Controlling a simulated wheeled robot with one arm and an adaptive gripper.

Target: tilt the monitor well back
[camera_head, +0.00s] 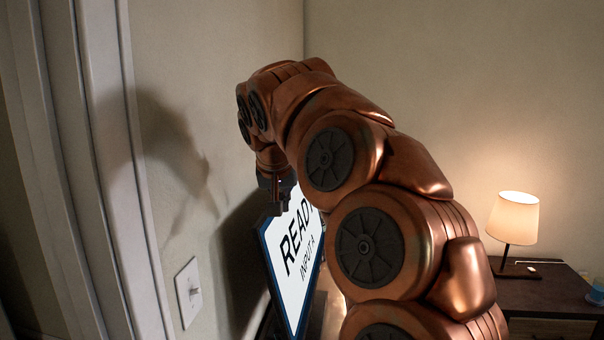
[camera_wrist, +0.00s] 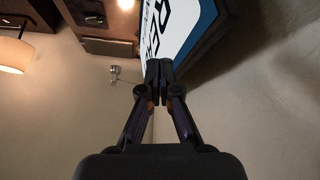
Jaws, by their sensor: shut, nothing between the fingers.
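The monitor (camera_head: 290,262) has a blue frame and a white screen reading "READY INPUT A". In the head view it is seen at a steep angle, and my arm hides its right part. My gripper (camera_head: 276,210) points down at the monitor's top edge, fingers shut and empty. In the wrist view the shut fingertips (camera_wrist: 160,66) are at the monitor's edge (camera_wrist: 205,38), with white screen on one side and its dark back edge on the other. I cannot tell whether they touch it. The monitor's stand is hidden.
A lit lamp (camera_head: 514,218) stands on a dark desk (camera_head: 535,292) at the right. A blue cup (camera_head: 596,293) is cut by the right edge. A wall with a switch plate (camera_head: 188,292) is close on the left, behind the monitor.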

